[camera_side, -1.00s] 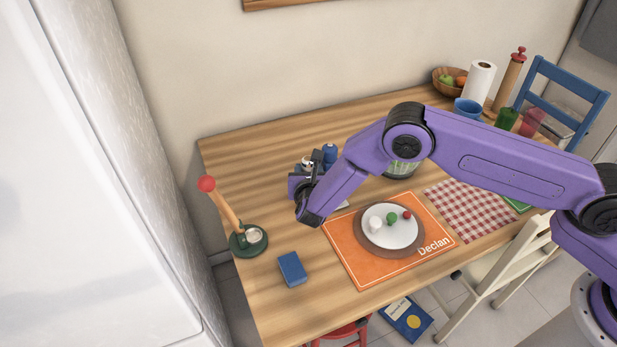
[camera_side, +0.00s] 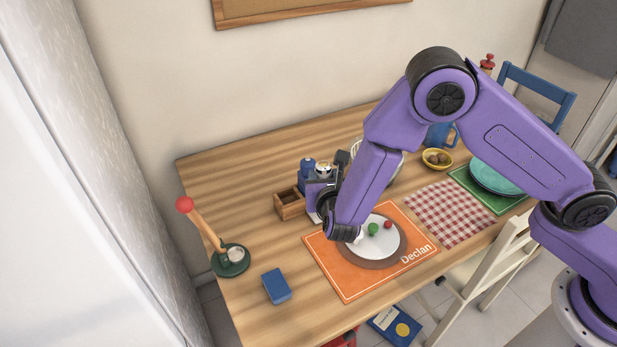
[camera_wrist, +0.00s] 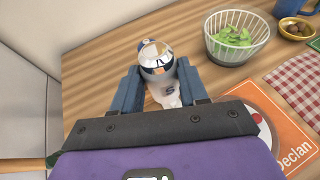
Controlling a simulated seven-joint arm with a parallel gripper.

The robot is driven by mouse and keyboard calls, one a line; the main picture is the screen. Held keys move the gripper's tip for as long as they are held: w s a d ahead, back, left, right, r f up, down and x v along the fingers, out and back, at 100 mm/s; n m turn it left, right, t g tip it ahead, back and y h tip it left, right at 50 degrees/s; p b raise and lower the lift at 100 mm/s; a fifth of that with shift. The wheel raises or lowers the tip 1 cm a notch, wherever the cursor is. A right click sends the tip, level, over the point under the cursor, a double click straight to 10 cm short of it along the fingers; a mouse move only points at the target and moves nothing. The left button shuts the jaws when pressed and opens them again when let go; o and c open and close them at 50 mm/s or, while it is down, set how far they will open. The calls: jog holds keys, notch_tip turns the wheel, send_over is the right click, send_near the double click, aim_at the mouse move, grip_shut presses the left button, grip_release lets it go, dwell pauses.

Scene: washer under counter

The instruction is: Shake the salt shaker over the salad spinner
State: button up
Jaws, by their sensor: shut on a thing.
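My gripper (camera_wrist: 160,88) is shut on the salt shaker (camera_wrist: 157,62), which has a shiny silver cap and a pale body with a dark letter. In the side view, the shaker's cap (camera_side: 323,170) shows above my gripper (camera_side: 322,187); the body is mostly hidden. The salad spinner (camera_wrist: 212,48) is a white slatted basket holding green leaves (camera_wrist: 232,37), to the right of the shaker in the wrist view. In the side view, the spinner (camera_side: 397,176) is mostly hidden behind my arm. The shaker appears beside the spinner, not over it.
An orange mat (camera_side: 347,284) with a plate (camera_side: 388,246) lies in front. A blue sponge (camera_side: 276,286) and a yellow bowl (camera_side: 437,158) are on the table.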

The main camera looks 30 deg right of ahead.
jog(key=w+d+r+g+h, duration=0.2)
jog(key=w+d+h, duration=0.1)
jog(key=d, duration=0.5)
jog(key=w+d+r+g+h, duration=0.15)
jog(key=w+d, duration=0.25)
jog(key=d, duration=0.4)
jog(key=w+d+r+g+h, duration=0.1)
jog(key=w+d+g+h, duration=0.2)
jog(key=d, duration=0.5)
notch_tip(320, 180, down, 7)
jog(key=d+n+h, duration=0.1)
jog(key=n+h, duration=0.4)
jog(key=n, duration=0.7)
jog(key=shift+s+r, duration=0.2)
jog(key=shift+s, duration=0.25)
jog(key=shift+d+f+h, duration=0.1)
jog(key=shift+h, duration=0.15)
